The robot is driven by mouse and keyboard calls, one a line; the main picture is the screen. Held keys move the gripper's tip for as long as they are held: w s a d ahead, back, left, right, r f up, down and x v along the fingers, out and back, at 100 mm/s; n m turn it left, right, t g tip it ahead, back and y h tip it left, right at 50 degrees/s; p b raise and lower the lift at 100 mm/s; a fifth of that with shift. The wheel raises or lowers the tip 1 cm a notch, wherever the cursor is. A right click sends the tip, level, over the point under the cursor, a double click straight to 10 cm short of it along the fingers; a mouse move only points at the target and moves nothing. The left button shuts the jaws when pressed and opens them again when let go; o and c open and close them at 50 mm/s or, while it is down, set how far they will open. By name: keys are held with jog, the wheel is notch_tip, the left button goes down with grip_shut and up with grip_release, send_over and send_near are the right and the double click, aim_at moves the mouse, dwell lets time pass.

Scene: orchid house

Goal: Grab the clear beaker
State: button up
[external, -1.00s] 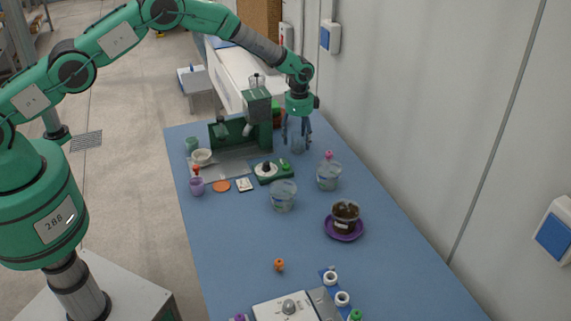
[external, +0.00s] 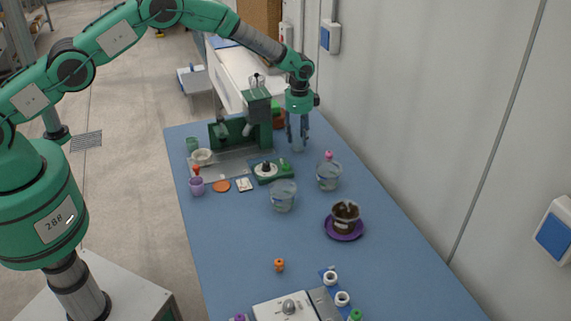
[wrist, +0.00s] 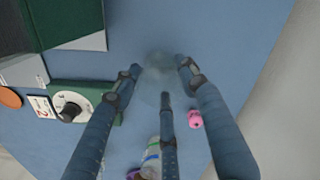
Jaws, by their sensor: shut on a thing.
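The clear beaker (external: 297,145) is at the far right of the blue table, below my gripper (external: 298,132). It is faint and see-through. In the wrist view the beaker (wrist: 158,66) is a pale, blurred shape between the fingertips. My gripper (wrist: 160,75) has its several dark blue fingers closed in around it, pointing down. Whether the beaker's base touches the table is hard to tell.
Two clear tubs (external: 329,177) (external: 283,196) stand nearer the camera, a pink item (external: 328,155) by one. A green machine (external: 240,133) and dial unit (external: 267,171) are left. A dark pot stands on a purple saucer (external: 343,236). The wall is close right.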

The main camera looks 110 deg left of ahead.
notch_tip(320, 180, up, 9)
dwell(0.5)
dwell(0.5)
